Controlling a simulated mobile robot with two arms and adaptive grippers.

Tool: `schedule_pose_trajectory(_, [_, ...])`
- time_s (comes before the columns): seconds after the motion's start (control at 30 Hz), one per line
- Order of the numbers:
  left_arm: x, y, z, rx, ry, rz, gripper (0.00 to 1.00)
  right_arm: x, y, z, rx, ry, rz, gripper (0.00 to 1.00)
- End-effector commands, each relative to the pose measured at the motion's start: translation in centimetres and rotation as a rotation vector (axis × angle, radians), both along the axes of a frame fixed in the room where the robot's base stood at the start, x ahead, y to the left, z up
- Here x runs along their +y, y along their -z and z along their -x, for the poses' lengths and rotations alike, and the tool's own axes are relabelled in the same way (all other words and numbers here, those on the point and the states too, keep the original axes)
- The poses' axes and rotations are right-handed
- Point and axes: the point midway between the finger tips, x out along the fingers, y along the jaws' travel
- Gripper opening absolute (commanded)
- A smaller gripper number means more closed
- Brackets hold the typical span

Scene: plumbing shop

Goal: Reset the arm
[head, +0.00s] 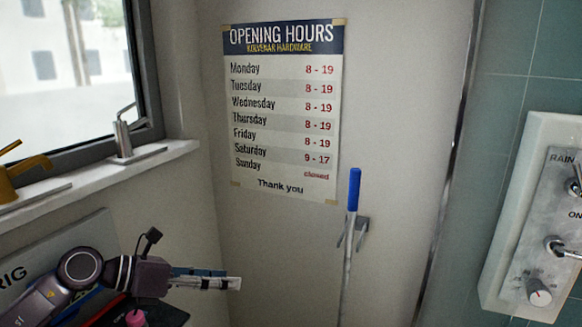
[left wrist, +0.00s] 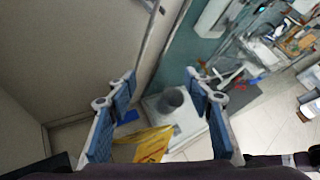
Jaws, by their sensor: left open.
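My left arm comes in at the lower left of the head view, its forearm level and pointing right. My left gripper (head: 222,281) is in front of the pale wall, to the left of a blue-handled pole (head: 354,190) and apart from it. In the left wrist view the two blue-padded fingers of the left gripper (left wrist: 160,82) are spread wide, with nothing held between them. My right gripper does not show in either view.
A shower control panel (head: 535,225) is at the right. A yellow sign (left wrist: 150,143) and grey bucket (left wrist: 173,100) are below, in the left wrist view.

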Motion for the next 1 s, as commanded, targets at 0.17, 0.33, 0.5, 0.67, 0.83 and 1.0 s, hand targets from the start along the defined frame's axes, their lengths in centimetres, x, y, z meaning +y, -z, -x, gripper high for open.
schedule_pose_trajectory(0.17, [-6.5, -4.2, 0.9, 0.040, -0.092, 0.451, 0.47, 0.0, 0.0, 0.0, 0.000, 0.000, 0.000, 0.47])
schedule_pose_trajectory(0.33, [-7.0, -7.4, 0.6, 0.150, -0.269, 0.862, 0.47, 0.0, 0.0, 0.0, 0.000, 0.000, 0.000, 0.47])
schedule_pose_trajectory(0.5, [-3.5, -7.1, -0.1, 0.319, -0.525, 1.233, 0.47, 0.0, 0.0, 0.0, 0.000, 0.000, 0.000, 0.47])
schedule_pose_trajectory(0.67, [1.4, -2.5, 0.2, 0.518, -0.833, 1.522, 0.47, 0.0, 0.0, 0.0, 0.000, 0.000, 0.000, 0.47])
schedule_pose_trajectory(0.83, [5.8, 5.9, 3.3, 0.760, -1.223, 1.746, 0.47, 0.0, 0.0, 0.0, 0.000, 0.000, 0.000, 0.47])
schedule_pose_trajectory(1.0, [8.0, 15.6, 10.4, 1.020, -1.666, 1.856, 0.47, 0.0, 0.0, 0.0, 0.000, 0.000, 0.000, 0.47])
